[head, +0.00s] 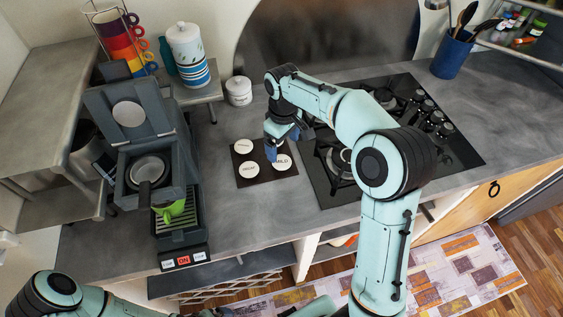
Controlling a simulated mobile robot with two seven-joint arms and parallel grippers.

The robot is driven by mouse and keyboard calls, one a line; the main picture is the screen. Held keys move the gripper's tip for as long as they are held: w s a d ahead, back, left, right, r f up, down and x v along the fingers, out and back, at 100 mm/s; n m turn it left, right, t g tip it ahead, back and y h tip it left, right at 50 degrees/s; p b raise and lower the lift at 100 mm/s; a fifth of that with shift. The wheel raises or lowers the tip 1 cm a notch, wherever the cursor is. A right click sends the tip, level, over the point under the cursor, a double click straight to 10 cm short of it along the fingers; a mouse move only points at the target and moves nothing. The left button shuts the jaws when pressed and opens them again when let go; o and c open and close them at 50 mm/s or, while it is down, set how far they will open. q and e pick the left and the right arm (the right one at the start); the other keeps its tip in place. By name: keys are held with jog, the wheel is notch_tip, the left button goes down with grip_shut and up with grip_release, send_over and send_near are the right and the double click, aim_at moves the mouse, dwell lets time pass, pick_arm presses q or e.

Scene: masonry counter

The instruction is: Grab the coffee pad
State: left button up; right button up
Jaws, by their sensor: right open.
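Several round white coffee pads lie on a dark square mat (243,180) on the counter. One pad (243,146) is at the mat's back left, one (250,169) at the front left, and one marked "MILD" (283,162) at the front right. My right gripper (273,153) points down over the right side of the mat, close beside the "MILD" pad. It is open and seems empty. The gripper covers the mat's back right corner. I cannot tell whether its fingers touch a pad. My left arm shows at the bottom left, but its gripper is not visible.
A coffee machine (127,111) with its lid raised stands left, a green cup (172,211) under it. A white canister (238,91) stands behind the mat. A black hob (445,140) lies right. Bare counter (240,225) lies in front of the mat.

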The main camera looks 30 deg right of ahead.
aim_at(282, 161)
jog(key=shift+w+f, duration=0.25)
jog(key=shift+f, duration=3.15)
jog(key=shift+f, duration=0.25)
jog(key=c, duration=1.1)
